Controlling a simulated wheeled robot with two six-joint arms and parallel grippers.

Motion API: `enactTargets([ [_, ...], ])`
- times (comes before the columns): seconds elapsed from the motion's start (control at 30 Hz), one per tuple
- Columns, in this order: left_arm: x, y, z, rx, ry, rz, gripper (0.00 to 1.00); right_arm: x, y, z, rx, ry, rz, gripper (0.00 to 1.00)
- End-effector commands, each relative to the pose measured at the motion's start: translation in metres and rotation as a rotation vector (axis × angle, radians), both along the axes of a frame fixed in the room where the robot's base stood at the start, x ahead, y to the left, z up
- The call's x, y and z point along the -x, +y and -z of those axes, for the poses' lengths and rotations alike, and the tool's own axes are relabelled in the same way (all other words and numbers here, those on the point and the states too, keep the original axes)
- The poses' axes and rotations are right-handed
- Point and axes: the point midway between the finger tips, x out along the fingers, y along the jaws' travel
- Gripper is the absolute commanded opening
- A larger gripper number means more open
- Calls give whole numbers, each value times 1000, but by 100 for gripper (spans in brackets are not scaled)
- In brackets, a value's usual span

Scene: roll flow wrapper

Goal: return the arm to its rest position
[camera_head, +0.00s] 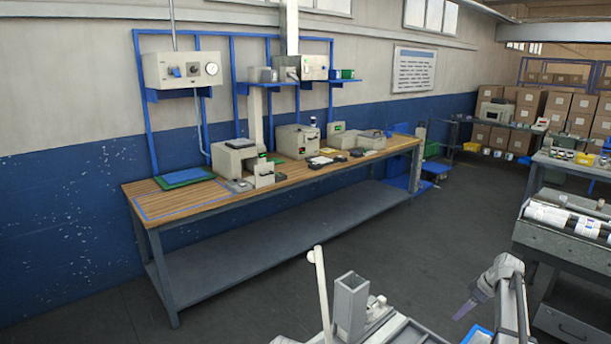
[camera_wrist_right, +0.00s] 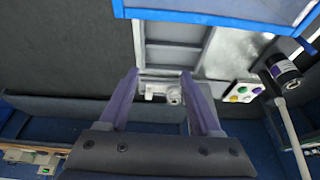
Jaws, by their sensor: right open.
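My right arm comes in at the lower right of the head view, with its gripper (camera_head: 466,309) low above the dark floor, where a purple finger shows. In the right wrist view, the two purple fingers of this gripper (camera_wrist_right: 160,74) stand apart with nothing between them. Behind the gap is a grey metal frame with a small pale fitting (camera_wrist_right: 165,92). My left gripper does not show in either view.
A long wooden workbench (camera_head: 180,205) with several devices stands along the wall. A grey machine with rolls (camera_head: 565,220) is at the right. A grey square post (camera_head: 350,305) rises at the bottom. A button panel (camera_wrist_right: 240,92) and a blue-edged panel (camera_wrist_right: 215,14) are near the gripper.

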Motion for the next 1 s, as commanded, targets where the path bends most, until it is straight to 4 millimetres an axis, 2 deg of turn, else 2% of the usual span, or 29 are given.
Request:
enactTargets([
  [0.17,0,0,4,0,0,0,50,5,31,6,1,27,6,65],
  [0.37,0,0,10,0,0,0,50,16,82,14,5,73,24,65],
  [0.47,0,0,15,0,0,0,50,27,120,21,12,107,36,65],
  [0.53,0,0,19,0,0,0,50,38,153,27,19,136,49,65],
  [0.7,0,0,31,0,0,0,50,79,237,42,56,213,95,65],
  [0.77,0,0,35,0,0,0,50,96,265,47,73,237,114,65],
  [0.87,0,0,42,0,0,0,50,129,308,56,108,273,147,65],
  [1.0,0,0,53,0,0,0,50,183,362,68,167,311,202,65],
])
